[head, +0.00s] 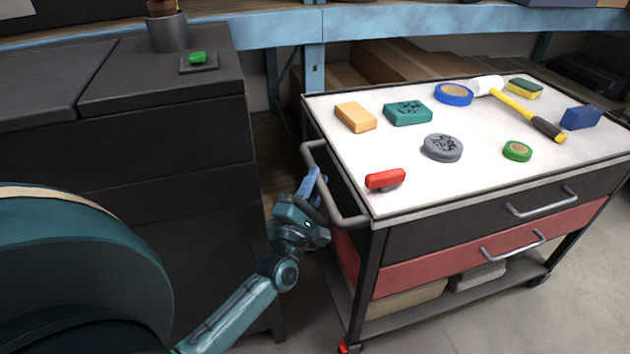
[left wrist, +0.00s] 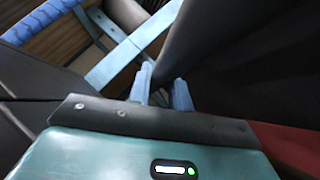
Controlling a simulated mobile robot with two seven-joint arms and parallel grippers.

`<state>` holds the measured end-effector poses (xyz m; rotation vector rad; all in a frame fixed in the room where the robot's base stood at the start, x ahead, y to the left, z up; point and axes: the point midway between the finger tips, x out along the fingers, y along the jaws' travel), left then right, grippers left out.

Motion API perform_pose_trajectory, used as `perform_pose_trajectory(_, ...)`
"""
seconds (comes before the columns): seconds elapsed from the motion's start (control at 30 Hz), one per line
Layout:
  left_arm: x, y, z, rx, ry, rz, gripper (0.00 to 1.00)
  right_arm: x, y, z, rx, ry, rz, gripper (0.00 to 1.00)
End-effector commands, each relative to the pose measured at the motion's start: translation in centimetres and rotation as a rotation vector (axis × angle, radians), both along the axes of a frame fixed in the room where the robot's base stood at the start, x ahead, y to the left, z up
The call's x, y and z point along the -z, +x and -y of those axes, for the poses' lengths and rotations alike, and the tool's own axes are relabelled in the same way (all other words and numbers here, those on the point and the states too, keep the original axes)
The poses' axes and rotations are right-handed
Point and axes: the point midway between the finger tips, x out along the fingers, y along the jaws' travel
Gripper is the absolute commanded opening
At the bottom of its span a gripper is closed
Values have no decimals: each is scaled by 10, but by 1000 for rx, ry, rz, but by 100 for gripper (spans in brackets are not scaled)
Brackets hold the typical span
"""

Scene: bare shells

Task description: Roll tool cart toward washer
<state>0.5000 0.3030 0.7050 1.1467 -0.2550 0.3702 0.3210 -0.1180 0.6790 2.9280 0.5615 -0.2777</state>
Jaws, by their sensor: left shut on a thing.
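The tool cart (head: 415,215) has a white top, a dark upper drawer, a red lower drawer and a bottom shelf. It stands at the right in the head view. Its grey push handle (head: 308,150) is on its left end. My left gripper (head: 313,186) is at this handle and shut on it. In the left wrist view the dark handle bar (left wrist: 182,50) runs between the fingers (left wrist: 162,90). My right gripper is not in view. I see no thing that is clearly a washer.
A dark cabinet (head: 130,160) stands left of the cart, with a narrow gap of floor between. A blue rack (head: 315,70) with boxes is behind. A hammer (head: 528,112), tapes and small blocks lie loose on the cart top. Grey floor (head: 590,300) is open at the right.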

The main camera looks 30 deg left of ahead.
Motion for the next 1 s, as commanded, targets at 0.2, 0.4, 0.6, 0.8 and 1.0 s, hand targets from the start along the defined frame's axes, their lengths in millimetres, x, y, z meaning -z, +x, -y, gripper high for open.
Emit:
perform_pose_trajectory(0.2, -10, 0, -2, -4, -1, 25, 0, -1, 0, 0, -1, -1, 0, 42)
perform_pose_trajectory(0.4, -11, -7, -9, -5, 1, 24, 0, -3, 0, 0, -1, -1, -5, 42)
perform_pose_trajectory(0.6, -11, -21, -21, -6, 0, 26, 0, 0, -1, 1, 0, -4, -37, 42)
perform_pose_trajectory(0.8, -12, -20, -21, -6, -2, 29, 21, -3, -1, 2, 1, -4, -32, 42)
perform_pose_trajectory(1.0, -10, -20, -20, -5, 0, 25, 37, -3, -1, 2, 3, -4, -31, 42)
